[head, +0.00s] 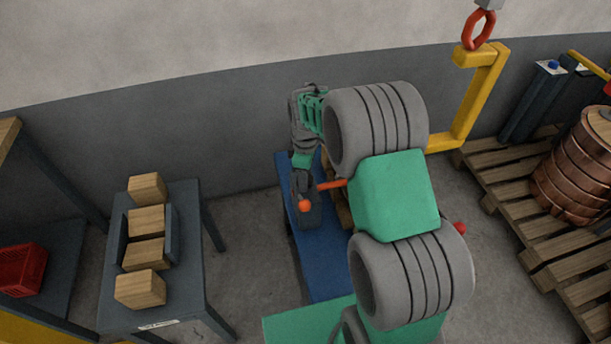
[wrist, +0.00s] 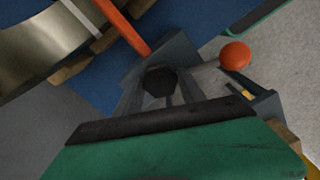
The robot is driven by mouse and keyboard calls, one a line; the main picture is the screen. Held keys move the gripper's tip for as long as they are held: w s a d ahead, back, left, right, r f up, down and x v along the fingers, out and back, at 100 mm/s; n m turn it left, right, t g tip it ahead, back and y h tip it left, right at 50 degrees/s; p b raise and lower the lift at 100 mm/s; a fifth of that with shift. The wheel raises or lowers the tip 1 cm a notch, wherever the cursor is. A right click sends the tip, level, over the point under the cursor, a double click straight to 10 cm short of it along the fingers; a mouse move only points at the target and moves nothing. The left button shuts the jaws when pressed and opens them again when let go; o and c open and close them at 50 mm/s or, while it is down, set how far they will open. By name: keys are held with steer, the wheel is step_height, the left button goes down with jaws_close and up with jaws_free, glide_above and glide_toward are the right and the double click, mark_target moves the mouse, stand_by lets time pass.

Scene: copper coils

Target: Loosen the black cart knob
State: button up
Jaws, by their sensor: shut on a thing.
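The black cart knob (wrist: 160,81) is a dark faceted knob near the middle of the wrist view, on a dark grey block of the blue cart (head: 323,270). My gripper (head: 303,176) reaches down over this block in the head view, where the knob is hidden. In the wrist view my gripper (wrist: 160,92) is shut on the knob, with its fingers on either side. An orange ball (head: 305,205) sits on the same block, close to my fingers; it also shows in the wrist view (wrist: 235,55). An orange bar (head: 331,185) runs right from the block.
A metal coil with a pale band (wrist: 45,40) lies close by on the cart. A yellow hook frame (head: 478,95) with a red link stands behind. A pallet with a copper coil (head: 575,175) is at right. A dark table (head: 190,290) with wooden blocks is at left.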

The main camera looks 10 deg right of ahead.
steer(key=n, duration=0.5)
steer(key=shift+n, duration=0.3)
steer(key=n, duration=0.4)
steer(key=shift+w+n, duration=0.1)
steer(key=shift+n, duration=0.3)
steer(key=o, duration=1.4)
steer(key=shift+r, duration=0.1)
step_height(320, 180, up, 8)
steer(key=shift+f, duration=0.15)
